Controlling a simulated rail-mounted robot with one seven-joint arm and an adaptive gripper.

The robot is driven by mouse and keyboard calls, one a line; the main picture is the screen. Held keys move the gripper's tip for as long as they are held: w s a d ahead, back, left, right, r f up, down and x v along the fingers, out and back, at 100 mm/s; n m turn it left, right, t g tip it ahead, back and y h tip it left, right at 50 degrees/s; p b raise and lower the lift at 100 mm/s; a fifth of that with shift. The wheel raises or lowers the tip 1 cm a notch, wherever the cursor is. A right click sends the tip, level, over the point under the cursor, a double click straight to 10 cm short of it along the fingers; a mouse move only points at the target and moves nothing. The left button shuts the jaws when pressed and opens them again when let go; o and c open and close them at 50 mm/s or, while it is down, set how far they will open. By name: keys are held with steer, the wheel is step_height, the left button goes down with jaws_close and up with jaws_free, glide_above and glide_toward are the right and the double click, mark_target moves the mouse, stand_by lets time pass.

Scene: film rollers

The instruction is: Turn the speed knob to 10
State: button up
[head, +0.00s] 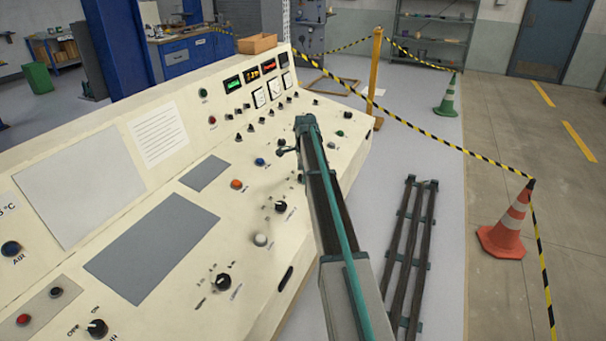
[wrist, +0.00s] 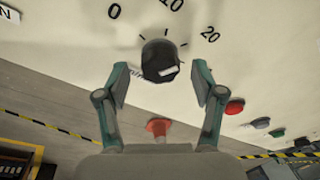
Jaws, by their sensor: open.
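The speed knob (wrist: 160,61) is a round black knob on the cream panel, seen in the wrist view with the marks 0, 10 and 20 above it. A white mark shows on its lower right face; I cannot tell exactly which number it points at. My gripper (wrist: 161,80) is open, with one finger on each side of the knob and a visible gap on both sides. How deep the fingertips reach around it is unclear. In the head view my arm reaches over the right part of the console (head: 130,255), and I cannot single out this knob there.
Other black knobs (head: 224,282) and coloured buttons sit on the console. A red button (wrist: 235,106) is right of my fingers in the wrist view. Dark rails (head: 412,250) lie on the floor at right. An orange cone (head: 506,226) and striped tape stand beyond.

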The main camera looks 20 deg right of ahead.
steer(key=shift+w+f, duration=0.1)
steer(key=shift+f, duration=0.6)
steer(key=c, duration=1.1)
steer(key=shift+c, duration=0.2)
steer(key=n+b, duration=0.1)
steer(key=n, duration=0.3)
steer(key=shift+n+t, duration=0.3)
steer(key=shift+t, duration=0.1)
steer(key=shift+n+t+b, duration=0.4)
steer(key=shift+n+b, duration=0.3)
steer(key=shift+n, duration=1.8)
